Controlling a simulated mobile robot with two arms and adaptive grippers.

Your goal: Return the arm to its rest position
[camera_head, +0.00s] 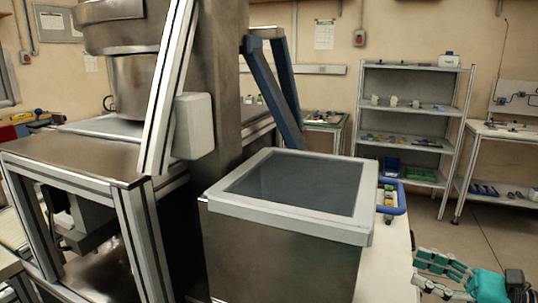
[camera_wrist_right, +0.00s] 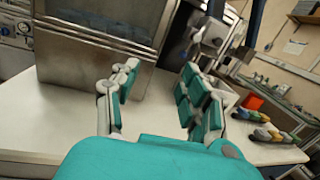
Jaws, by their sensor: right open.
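My right gripper (camera_head: 418,267) is at the lower right corner of the head view, with teal and grey fingers pointing left. It is open, with nothing between the fingers. In the right wrist view the same gripper (camera_wrist_right: 160,72) shows its two fingers spread apart, in front of a metal box (camera_wrist_right: 95,62) on a white table (camera_wrist_right: 52,115). I cannot tell how far the fingertips are from the box. Most of the right arm is out of frame, and my left gripper is not in view.
A large metal bin with a pale square rim (camera_head: 290,225) stands left of my right gripper. A metal-framed bench (camera_head: 85,160) is at the left. A shelf rack (camera_head: 412,104) stands at the back. Several multicoloured items (camera_wrist_right: 270,132) lie on the table's right.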

